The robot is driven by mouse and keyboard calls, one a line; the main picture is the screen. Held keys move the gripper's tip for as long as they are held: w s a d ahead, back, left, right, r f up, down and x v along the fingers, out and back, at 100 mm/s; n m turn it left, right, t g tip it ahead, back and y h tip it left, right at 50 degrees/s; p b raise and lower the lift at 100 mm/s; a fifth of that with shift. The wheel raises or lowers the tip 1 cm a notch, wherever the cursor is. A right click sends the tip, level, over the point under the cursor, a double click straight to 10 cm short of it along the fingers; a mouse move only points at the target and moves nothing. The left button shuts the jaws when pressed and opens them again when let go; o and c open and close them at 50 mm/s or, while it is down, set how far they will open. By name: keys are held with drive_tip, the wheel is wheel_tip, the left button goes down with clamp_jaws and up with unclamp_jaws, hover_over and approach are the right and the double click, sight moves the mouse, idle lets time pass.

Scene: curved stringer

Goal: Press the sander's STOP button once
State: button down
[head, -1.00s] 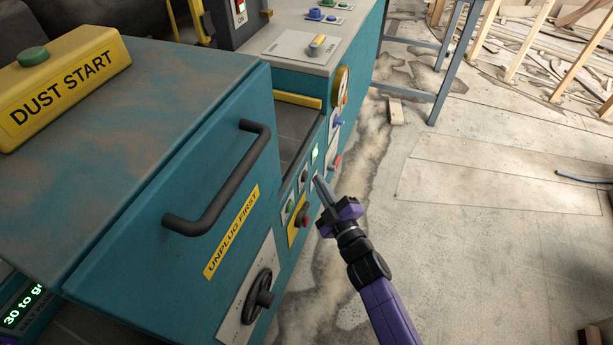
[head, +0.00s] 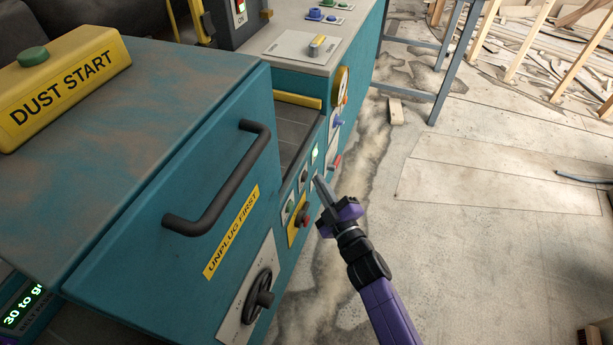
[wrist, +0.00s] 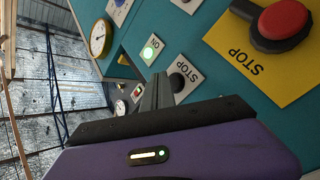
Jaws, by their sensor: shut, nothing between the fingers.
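In the wrist view, a small white plate marked STOP (wrist: 190,74) bears a dark round button (wrist: 177,82) on the teal sander panel. The dark button also shows in the head view (head: 303,176). My gripper (wrist: 158,80) is shut and empty, its fingertips right beside the dark button and partly in front of its plate. I cannot tell whether they touch it. In the head view my gripper (head: 319,180) points at the panel from the right. A larger red mushroom button (wrist: 284,20) sits on a yellow plate also marked STOP (wrist: 245,62).
A lit green lamp (wrist: 150,52) on an ON plate is close by. A green button (head: 289,207), a handwheel (head: 262,290) and a dark handle (head: 225,185) are on the teal machine. The floor to the right is open near my arm.

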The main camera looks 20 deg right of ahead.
drive_tip(key=shift+w+a, duration=0.1)
drive_tip(key=shift+w+a+b, duration=0.2)
drive_tip(key=shift+a+b, duration=0.05)
drive_tip(key=shift+b, duration=0.05)
drive_tip(key=shift+w+a+b, duration=0.25)
drive_tip(key=shift+a+b, duration=0.15)
idle(0.9)
drive_tip(key=shift+s+d+r, duration=0.1)
drive_tip(key=shift+d, duration=0.05)
drive_tip(key=shift+s+d+p, duration=0.45)
drive_tip(key=shift+d+p, duration=0.1)
drive_tip(key=shift+p, duration=0.25)
